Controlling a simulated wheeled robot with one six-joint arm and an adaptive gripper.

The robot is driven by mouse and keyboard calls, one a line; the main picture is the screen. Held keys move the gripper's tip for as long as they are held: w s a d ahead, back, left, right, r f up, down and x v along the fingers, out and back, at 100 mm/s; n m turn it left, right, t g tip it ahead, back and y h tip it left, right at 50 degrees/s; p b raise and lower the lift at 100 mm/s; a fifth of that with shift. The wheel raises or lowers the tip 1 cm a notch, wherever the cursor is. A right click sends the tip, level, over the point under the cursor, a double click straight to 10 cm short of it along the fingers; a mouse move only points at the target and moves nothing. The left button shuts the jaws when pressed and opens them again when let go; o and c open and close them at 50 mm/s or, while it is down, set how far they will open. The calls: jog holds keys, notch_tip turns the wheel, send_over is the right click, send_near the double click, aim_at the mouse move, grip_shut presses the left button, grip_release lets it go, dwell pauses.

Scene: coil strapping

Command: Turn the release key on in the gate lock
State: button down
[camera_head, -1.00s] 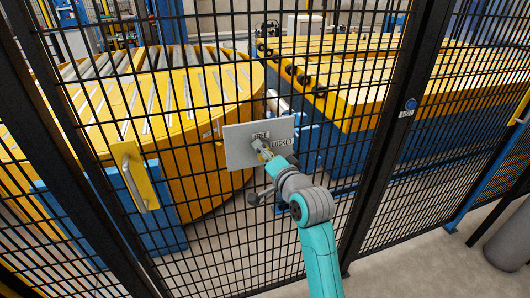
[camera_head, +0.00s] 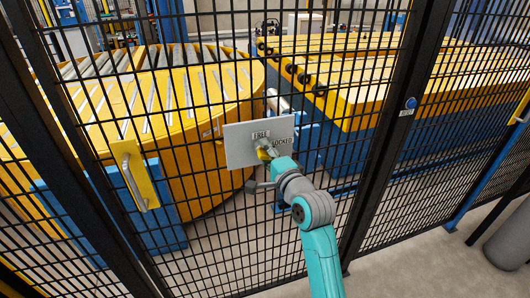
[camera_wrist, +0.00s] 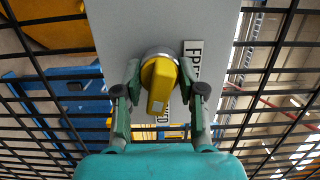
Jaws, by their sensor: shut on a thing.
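The grey gate lock plate (camera_head: 236,150) is on the black mesh fence, with FREE and LOCKED labels; it also fills the upper middle of the wrist view (camera_wrist: 125,30). The yellow release key (camera_wrist: 160,85) sits in the round metal lock barrel (camera_wrist: 158,54), its grip pointing down in the wrist view. My gripper (camera_wrist: 161,88) has one finger on each side of the key and is shut on it. In the head view my gripper (camera_head: 268,151) covers much of the key and barrel. Part of the LOCKED label is hidden behind the key in the wrist view.
Black mesh fencing (camera_head: 335,190) stands close around the lock plate. A yellow handle plate (camera_head: 134,175) is to the left, and a post with a blue button (camera_head: 411,103) to the right. Behind the mesh are yellow roller conveyors (camera_head: 160,90).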

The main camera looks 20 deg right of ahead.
jog(key=shift+d+f, duration=0.2)
jog(key=shift+f, duration=0.15)
